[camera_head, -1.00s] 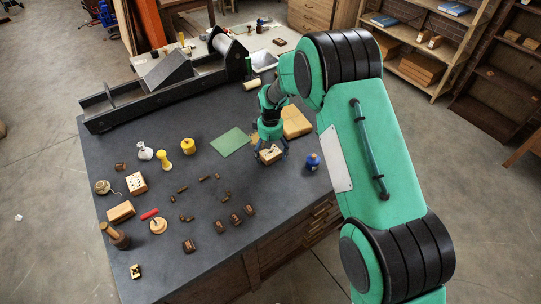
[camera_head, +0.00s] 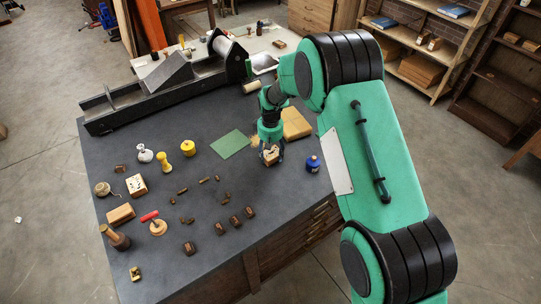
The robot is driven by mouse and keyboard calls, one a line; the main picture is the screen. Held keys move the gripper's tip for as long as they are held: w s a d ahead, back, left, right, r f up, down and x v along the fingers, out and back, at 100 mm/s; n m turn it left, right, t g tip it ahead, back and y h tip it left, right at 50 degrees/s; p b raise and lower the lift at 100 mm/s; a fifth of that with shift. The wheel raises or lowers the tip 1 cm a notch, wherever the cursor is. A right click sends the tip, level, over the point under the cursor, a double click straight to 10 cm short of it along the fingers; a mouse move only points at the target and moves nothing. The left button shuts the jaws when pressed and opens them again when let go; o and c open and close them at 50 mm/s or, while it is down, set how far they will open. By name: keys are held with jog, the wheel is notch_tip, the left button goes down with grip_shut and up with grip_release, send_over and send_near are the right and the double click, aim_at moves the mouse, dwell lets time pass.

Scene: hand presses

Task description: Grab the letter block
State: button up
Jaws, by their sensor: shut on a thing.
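My gripper (camera_head: 271,157) points down over the right part of the dark table and is shut on a small light wooden block with dark marks, the letter block (camera_head: 270,155). The fingers stand on either side of it and hide part of it. I cannot tell whether the block touches the table top or is just above it.
On the dark table (camera_head: 215,255), a blue bottle (camera_head: 312,164) stands close to the right of my gripper. A tan slab (camera_head: 296,123) lies behind it and a green sheet (camera_head: 230,144) to the left. Several small brown blocks (camera_head: 235,221) lie front left. The press (camera_head: 165,85) stands along the back edge.

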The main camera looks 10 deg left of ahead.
aim_at(270, 153)
jog(key=shift+r, duration=0.45)
notch_tip(270, 153, up, 2)
jog(key=shift+r, duration=0.15)
jog(key=s+d, duration=0.2)
jog(key=s, duration=0.2)
jog(key=s+d+r, duration=0.1)
jog(key=s+d, duration=0.1)
jog(key=s, duration=0.3)
jog(key=s+d, duration=0.3)
jog(key=s, duration=0.2)
jog(key=shift+s+r, duration=0.15)
jog(key=shift+s, duration=0.05)
jog(key=shift+a, duration=0.15)
